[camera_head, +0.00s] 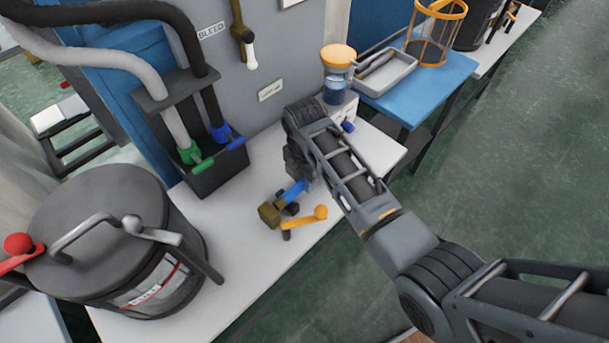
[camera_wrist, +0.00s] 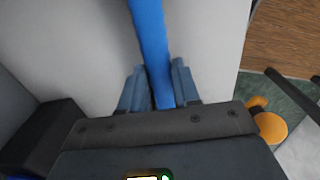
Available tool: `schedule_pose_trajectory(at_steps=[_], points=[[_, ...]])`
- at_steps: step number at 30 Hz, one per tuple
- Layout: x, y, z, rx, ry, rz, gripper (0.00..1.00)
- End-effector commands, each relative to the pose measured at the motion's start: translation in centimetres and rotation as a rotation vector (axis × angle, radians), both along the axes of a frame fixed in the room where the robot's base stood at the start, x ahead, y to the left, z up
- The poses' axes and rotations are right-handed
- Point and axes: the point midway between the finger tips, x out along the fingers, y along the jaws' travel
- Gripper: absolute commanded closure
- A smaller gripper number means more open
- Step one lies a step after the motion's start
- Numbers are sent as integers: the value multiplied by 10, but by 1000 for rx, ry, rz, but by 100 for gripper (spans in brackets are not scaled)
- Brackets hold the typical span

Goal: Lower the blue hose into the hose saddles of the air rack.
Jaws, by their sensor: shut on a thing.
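In the wrist view the blue hose (camera_wrist: 150,40) runs from the top edge down between the two fingers of my gripper (camera_wrist: 157,80), which is shut on it. In the head view my gripper (camera_head: 297,188) hangs over the white bench, mostly hidden by my own wrist. A short bright blue piece, seemingly the hose (camera_head: 293,191), shows there, with a brass block (camera_head: 269,214) at its lower left and a yellow lever (camera_head: 305,220) at its lower right. I cannot make out the hose saddles or tell which part is the air rack.
A dark holder (camera_head: 217,172) with a grey and a black hose stands on the white bench (camera_head: 240,257) at the left. A black lidded pot (camera_head: 95,215) is at front left. A yellow-lidded jar (camera_head: 338,75) stands behind my arm. A blue table (camera_head: 432,80) is beyond.

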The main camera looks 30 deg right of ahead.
Motion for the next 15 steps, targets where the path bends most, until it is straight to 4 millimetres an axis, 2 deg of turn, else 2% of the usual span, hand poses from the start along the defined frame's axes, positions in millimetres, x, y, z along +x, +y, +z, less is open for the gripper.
schedule_pose_trajectory(at_steps=[10, 11, 15], points=[[0, 0, -4, 0, -1, 0, 100], [0, 0, -4, 0, -1, 0, 68], [0, 0, -4, 0, -1, 0, 54]])
